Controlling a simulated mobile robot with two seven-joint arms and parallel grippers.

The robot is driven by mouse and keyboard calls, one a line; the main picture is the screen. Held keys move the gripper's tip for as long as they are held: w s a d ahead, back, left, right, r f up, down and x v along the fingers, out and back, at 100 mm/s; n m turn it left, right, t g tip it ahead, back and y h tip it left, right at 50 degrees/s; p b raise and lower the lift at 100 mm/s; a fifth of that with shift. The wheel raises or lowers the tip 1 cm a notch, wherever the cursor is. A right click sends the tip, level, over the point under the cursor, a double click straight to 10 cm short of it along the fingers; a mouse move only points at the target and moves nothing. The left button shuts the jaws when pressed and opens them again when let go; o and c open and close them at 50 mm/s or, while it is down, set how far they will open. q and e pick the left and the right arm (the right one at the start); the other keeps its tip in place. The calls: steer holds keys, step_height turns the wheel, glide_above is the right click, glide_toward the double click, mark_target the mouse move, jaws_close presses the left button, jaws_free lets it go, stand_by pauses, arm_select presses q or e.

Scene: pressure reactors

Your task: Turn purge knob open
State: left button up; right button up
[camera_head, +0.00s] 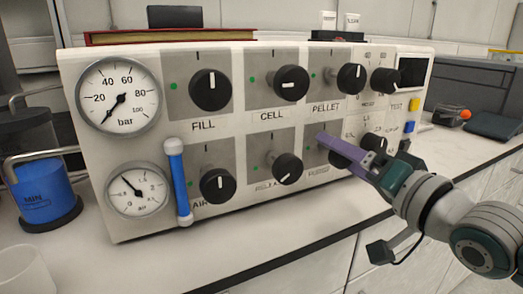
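The purge knob (338,160) is a black round knob at the right end of the panel's lower row, above the partly covered PURGE label. My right gripper (326,139) comes in from the right, with a purple finger across the front of this knob. The finger hides the knob's upper part and its pointer mark, so I cannot tell its setting. I cannot tell whether the finger touches it, or whether the gripper is open or shut. My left gripper is not in view.
The panel (240,135) also carries the FILL (210,90), CELL (291,83) and PELLET (351,77) knobs, two gauges and a blue tube (179,185). Another black knob (375,144) sits close behind my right gripper.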

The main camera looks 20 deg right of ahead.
jaws_close()
stand_by(0.4)
steer(key=n+p, duration=0.1)
steer(key=n, duration=0.2)
steer(key=shift+r+n+p, duration=0.1)
steer(key=shift+n+p, duration=0.2)
steer(key=shift+n, duration=0.1)
steer(key=n+p, duration=0.1)
steer(key=n, duration=0.9)
steer(key=shift+p, duration=0.35)
steer(key=shift+f+n, duration=0.2)
steer(key=shift+n, duration=1.7)
